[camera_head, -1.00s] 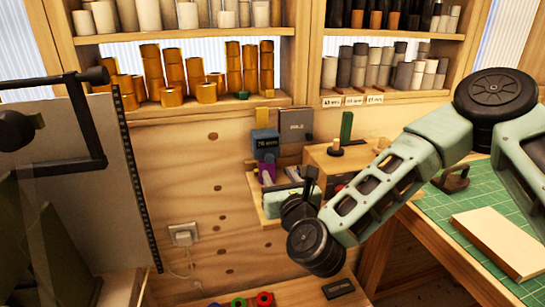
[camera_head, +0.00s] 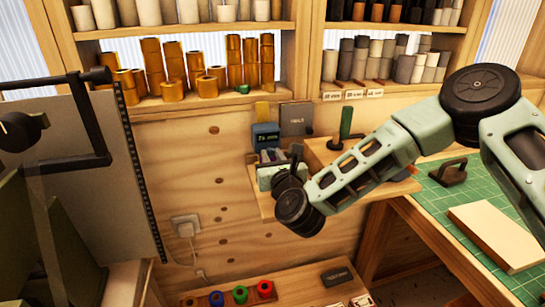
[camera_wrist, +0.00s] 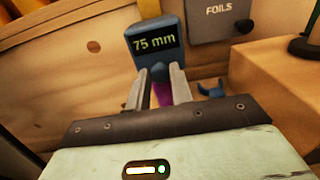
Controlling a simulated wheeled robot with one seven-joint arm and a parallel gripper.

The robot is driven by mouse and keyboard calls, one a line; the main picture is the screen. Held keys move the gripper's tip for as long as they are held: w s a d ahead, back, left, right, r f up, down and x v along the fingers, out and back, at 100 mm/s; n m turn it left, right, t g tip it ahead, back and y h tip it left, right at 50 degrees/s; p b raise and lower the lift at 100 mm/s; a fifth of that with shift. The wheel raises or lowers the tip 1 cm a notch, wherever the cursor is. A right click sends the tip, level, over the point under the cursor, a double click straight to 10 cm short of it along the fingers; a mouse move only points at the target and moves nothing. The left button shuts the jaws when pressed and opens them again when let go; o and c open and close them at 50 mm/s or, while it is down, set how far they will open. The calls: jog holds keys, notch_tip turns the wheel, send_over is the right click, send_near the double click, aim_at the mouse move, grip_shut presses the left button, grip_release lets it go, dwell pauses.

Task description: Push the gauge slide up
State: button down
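The blue gauge (camera_head: 266,131) is mounted near the back wall, and its display reads "75 mm" in the wrist view (camera_wrist: 155,43). A rounded dark blue knob (camera_wrist: 160,72) sticks out just below the display, perhaps the slide. A purple part (camera_wrist: 163,94) shows beneath it. My gripper (camera_wrist: 162,72) is right in front, with a finger on each side of the knob. A narrow gap lies between the fingers. I cannot tell whether they touch the knob. In the head view my gripper (camera_head: 283,160) hides the gauge's lower part.
A grey "FOILS" box (camera_wrist: 222,18) hangs right of the gauge. A wooden block (camera_wrist: 275,75) stands close on the right, with a green upright piece (camera_head: 346,122) behind my arm. Shelves of foil rolls (camera_head: 207,85) are above.

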aim_at(273, 140)
jog(key=shift+r, duration=2.8)
jog(key=c, duration=1.3)
grip_release()
jog(key=shift+r, duration=0.1)
jog(key=shift+o, duration=0.2)
jog(key=shift+s, duration=0.1)
jog(key=b+v, duration=0.5)
jog(key=v, duration=1.2)
jog(key=shift+s, duration=0.15)
